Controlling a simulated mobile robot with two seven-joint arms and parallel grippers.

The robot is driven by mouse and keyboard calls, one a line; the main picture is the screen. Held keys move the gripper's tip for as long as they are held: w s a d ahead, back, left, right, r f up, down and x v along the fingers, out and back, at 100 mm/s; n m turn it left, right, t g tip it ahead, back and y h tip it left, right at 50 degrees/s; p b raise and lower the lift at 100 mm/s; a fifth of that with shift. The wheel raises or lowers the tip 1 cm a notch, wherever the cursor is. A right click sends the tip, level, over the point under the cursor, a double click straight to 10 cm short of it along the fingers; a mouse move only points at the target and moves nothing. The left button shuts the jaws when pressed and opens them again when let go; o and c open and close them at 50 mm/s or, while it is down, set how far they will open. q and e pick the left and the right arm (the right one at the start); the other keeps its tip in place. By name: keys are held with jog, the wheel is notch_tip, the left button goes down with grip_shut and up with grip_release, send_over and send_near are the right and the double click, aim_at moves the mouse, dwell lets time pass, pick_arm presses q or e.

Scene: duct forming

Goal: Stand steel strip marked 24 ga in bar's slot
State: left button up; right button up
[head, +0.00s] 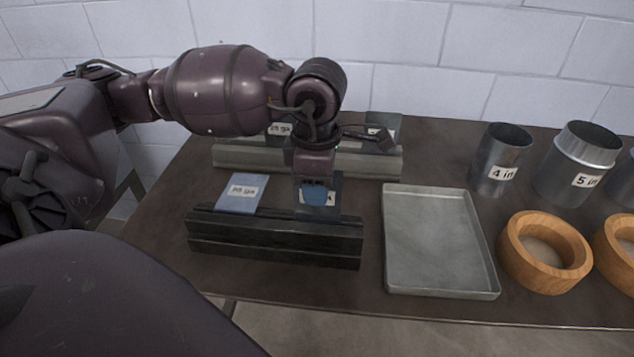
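My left gripper (316,186) points down over the right part of a dark slotted bar (275,243). It appears shut on a grey steel strip (336,188), which stands about upright at the bar's top. The finger hides most of the strip's label, so its gauge cannot be read. I cannot tell whether its lower edge is inside the slot. Another strip (236,206), bluish and with a label that seems to read 28 ga, stands tilted at the left part of the dark bar. My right gripper is not in view.
A lighter bar (232,157) behind carries labelled strips (384,121), partly hidden by my arm. An empty metal tray (435,240) lies right of the dark bar. Metal duct collars (503,150) marked 4 in and 5 in and wooden rings (516,262) stand farther right.

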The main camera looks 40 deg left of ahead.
pick_arm(q)
notch_tip(320, 180, up, 10)
jog(key=shift+f+p, duration=0.25)
jog(key=shift+p, duration=0.3)
jog(key=shift+r, duration=0.7)
